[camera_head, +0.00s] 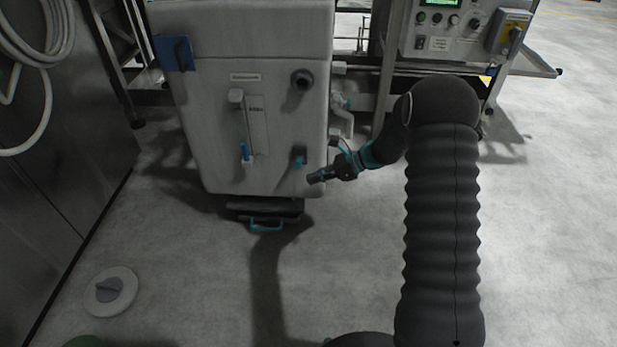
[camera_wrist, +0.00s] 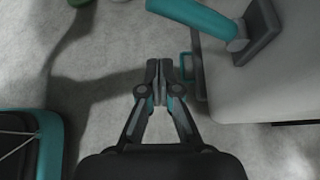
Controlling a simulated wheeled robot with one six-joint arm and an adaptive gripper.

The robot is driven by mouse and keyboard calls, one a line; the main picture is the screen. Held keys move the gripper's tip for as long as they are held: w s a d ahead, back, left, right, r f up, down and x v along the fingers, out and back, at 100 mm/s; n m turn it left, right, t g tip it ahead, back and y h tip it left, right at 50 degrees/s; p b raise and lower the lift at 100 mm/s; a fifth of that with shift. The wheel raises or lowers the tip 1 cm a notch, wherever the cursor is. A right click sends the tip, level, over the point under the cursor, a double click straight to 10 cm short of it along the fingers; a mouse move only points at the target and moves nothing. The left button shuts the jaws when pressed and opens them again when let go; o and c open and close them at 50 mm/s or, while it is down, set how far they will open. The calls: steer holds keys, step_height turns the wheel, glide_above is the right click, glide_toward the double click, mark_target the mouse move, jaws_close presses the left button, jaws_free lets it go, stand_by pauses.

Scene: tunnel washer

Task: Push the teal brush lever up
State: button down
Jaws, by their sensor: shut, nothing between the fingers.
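The teal brush lever (camera_head: 299,162) is on a dark mount low on the right of the grey machine's front panel. In the wrist view the teal lever (camera_wrist: 196,16) extends from its dark mount towards the upper left, its far end cut off by the frame's top edge. My gripper (camera_head: 315,178) is just right of and a little below the lever in the head view. In the wrist view my gripper (camera_wrist: 158,66) is shut and empty, with its fingertips apart from the lever in the picture.
A teal handle (camera_head: 267,226) sticks out near the floor. A control box (camera_head: 445,30) stands at upper right. Front floor is mostly clear.

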steer(key=w+v, duration=0.1)
steer(key=v, duration=0.6)
steer(key=shift+w+d+f, duration=0.15)
steer(key=shift+w+d, duration=0.2)
steer(key=shift+d, duration=0.1)
steer(key=s+d+f+n+g+h, duration=0.2)
steer(key=s+d+f+n+h, duration=0.15)
steer(key=s+n, duration=0.5)
steer(key=s+d+r+n+t+h, duration=0.2)
steer(key=s+r+n+t+h, duration=0.1)
steer(key=s+r, duration=1)
steer(key=s+d+r+n+t+h, duration=0.3)
steer(key=s+r+n, duration=0.4)
steer(key=s+r, duration=0.5)
steer(key=s+t+h, duration=0.1)
steer(key=s+h, duration=0.1)
steer(key=s, duration=0.1)
steer(key=shift+s+r, duration=0.3)
steer(key=shift+r, duration=0.1)
